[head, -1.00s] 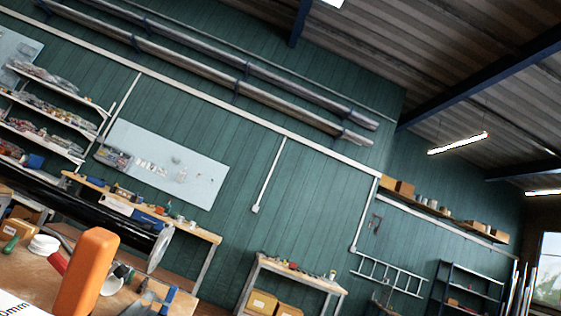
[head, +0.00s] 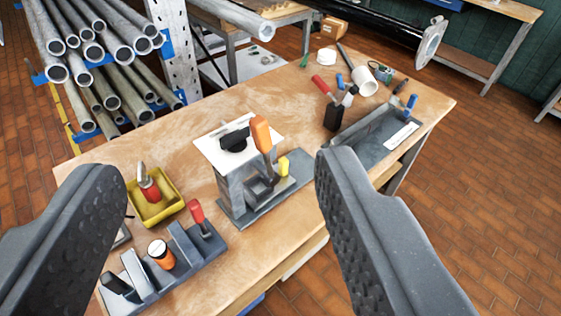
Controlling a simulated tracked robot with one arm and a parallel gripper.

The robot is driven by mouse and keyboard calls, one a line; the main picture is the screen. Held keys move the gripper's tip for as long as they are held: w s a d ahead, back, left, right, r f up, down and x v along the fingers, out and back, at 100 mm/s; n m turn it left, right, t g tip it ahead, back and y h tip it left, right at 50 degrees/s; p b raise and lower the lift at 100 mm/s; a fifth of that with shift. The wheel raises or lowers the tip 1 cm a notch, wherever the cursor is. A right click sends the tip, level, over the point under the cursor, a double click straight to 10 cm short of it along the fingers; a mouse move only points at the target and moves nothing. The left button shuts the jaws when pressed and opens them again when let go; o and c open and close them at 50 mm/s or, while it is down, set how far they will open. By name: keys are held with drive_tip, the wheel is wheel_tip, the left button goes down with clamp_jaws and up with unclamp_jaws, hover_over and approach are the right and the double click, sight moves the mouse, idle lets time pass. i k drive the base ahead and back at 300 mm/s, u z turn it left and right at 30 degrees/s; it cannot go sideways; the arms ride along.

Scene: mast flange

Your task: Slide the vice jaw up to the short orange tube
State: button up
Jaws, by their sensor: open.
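A short orange tube (head: 161,254) with a pale rim and dark opening stands upright in a low grey vice (head: 207,244) at the lower left of the bench. An upright grey jaw block (head: 184,246) is just right of the tube, and another grey block (head: 138,272) is on its left. Any small gap between tube and blocks cannot be made out. A red-handled lever (head: 198,216) rises at the vice's right end. My gripper (head: 220,172) is open and empty, its two dark fingers wide apart in front of the bench. The left finger partly covers the bench near the vice.
A yellow tray (head: 155,207) holding a red-handled item sits behind the vice. A grey fixture (head: 238,192) with an orange lever stands at mid-bench. A grey channel (head: 375,141) and loose tools lie farther right. A pipe rack (head: 182,55) stands behind. Bare wood lies between.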

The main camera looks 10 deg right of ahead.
sight(138, 279)
drive_tip(key=u, duration=0.75)
